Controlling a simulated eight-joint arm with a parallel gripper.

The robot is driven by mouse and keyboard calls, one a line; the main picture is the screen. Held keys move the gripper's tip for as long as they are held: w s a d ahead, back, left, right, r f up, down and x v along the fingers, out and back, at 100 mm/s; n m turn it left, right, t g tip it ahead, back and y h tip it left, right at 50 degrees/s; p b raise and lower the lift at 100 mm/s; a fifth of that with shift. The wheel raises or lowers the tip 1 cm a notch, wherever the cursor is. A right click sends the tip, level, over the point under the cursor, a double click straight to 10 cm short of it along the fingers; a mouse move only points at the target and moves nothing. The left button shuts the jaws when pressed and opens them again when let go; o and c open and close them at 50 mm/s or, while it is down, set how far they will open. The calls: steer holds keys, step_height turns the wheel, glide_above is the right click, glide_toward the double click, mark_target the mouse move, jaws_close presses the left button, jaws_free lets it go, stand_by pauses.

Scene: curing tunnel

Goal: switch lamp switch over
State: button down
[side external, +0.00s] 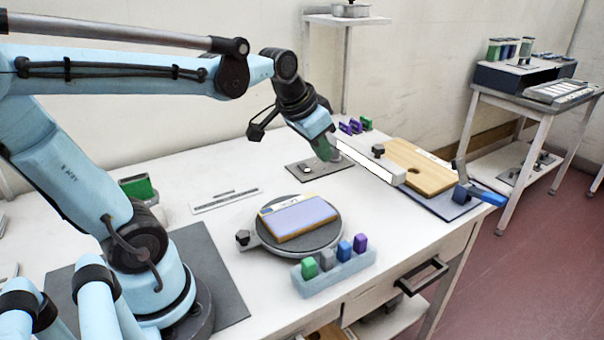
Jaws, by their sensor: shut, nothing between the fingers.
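A lamp with a long bar (392,171) and a bright white front face stands over the back right of the table. A small black knob (378,150) sits on top of the bar; I cannot tell whether it is the lamp switch. My gripper (328,141) reaches down at the left end of the bar, close to a green upright piece (324,150) above a dark base plate (318,170). Its fingers are shut with nothing seen between them. The fingertips are small and partly hidden, so I cannot tell whether they touch the lamp.
A wooden board (430,172) with a blue clamp (482,194) lies right of the lamp. A round turntable (265,242) bears a lilac-topped block (298,214). In front, a pale rack (335,270) holds several coloured pieces. Purple and green pieces stand behind the lamp.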

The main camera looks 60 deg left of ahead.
steer(key=w+a+g, duration=0.1)
steer(key=w+a, duration=0.5)
steer(key=a, duration=0.6)
steer(key=g, duration=0.1)
glide_toward(302, 164)
steer(key=x, duration=0.3)
steer(key=w+x, duration=0.1)
steer(key=x, duration=0.1)
steer(key=shift+d, duration=0.3)
steer(key=shift+s+f, duration=0.1)
steer(key=shift+f, duration=0.4)
steer(key=shift+a, duration=0.1)
steer(key=shift+a+f+g+h, duration=0.35)
steer(key=shift+f+h, duration=0.15)
steer(key=shift+h, duration=0.4)
steer(key=shift+a+f, duration=0.15)
